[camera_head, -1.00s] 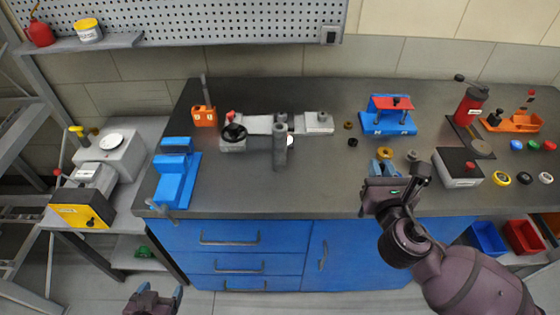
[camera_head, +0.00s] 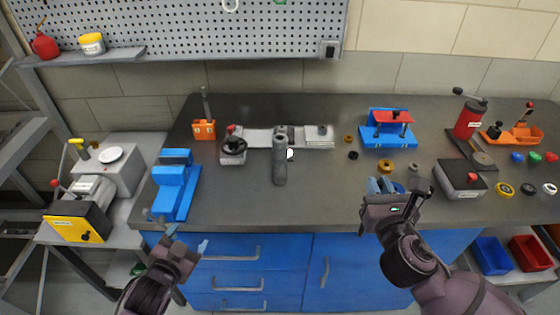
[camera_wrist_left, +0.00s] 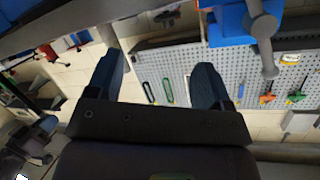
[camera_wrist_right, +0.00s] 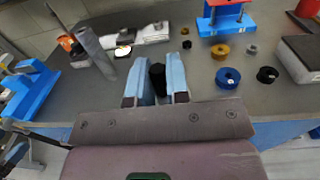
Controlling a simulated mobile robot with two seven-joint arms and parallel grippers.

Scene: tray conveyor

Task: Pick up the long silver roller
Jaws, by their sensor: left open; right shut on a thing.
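The long silver roller (camera_head: 280,163) is a grey cylinder on the dark bench, in front of the grey machine vise. It appears to stand upright, and it also shows in the right wrist view (camera_wrist_right: 97,53). My left gripper (camera_head: 181,237) is open and empty at the bench's front edge, left of the roller and apart from it. My right gripper (camera_head: 381,187) is over the front of the bench, right of the roller. Its fingers are shut on a small black thing (camera_wrist_right: 157,80), whose kind I cannot tell.
The grey vise (camera_head: 265,138) lies behind the roller. A blue vise (camera_head: 176,187) stands at the bench's left front, near my left gripper. A blue and red press (camera_head: 388,135) and small rings stand right. Bench around the roller's front is clear.

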